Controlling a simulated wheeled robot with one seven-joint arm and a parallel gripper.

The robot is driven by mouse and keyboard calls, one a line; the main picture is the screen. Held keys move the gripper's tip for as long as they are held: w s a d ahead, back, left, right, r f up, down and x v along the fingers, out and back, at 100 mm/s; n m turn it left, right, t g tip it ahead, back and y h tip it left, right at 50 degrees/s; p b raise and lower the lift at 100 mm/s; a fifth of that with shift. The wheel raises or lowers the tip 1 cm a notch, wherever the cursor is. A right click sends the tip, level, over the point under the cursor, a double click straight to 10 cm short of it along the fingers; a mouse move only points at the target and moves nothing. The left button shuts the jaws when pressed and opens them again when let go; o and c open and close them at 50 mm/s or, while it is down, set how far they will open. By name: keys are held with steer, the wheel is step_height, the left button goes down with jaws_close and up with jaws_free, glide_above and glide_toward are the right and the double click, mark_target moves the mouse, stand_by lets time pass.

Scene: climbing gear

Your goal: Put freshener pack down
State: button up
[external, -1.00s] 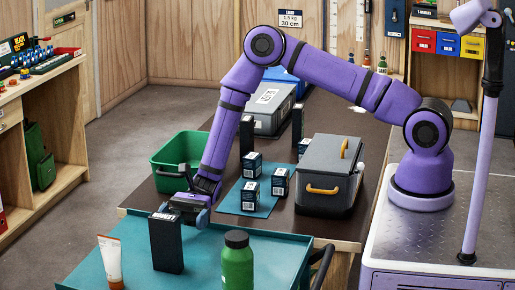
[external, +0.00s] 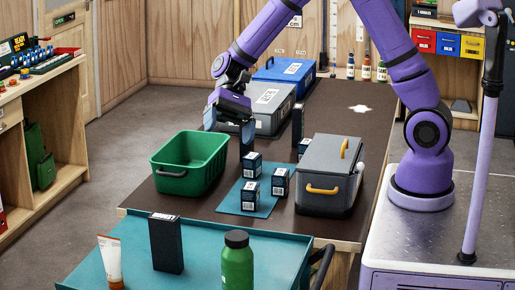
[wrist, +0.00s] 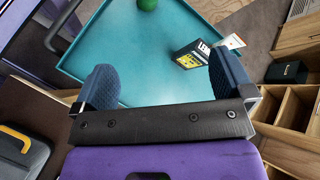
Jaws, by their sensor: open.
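A tall black box with a white label on top, which I take to be the freshener pack (external: 166,243), stands upright on the teal tray (external: 205,225) at the front of the table. In the wrist view the same black box (wrist: 192,55) shows its yellow and white label, beyond my right finger and apart from it. My gripper (external: 228,118) is raised above the table, behind the green bin and well away from the box. In the wrist view my gripper (wrist: 165,82) has its two blue pads wide apart with nothing between them.
A white tube (external: 110,262) and a green bottle (external: 237,262) flank the box on the tray. A green bin (external: 188,165), several small dark boxes on a blue mat (external: 232,198), and a grey case with yellow handles (external: 330,175) stand behind. The tray's back left is clear.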

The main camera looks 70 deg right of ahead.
steer(key=s+d+r+n+t+h, duration=0.2)
steer(key=s+d+r, duration=0.3)
steer(key=s, duration=0.4)
steer(key=s+d+r+n+t+h, duration=0.3)
steer(key=s+d+r+t+h, duration=0.1)
steer(key=s+d, duration=0.3)
steer(key=s+d+r+n+t+h, duration=0.2)
steer(key=s+d+r+h, duration=0.2)
steer(key=s+r, duration=0.3)
steer(key=s+d, duration=0.1)
steer(key=s, duration=0.3)
steer(key=shift+d+n+t, duration=0.4)
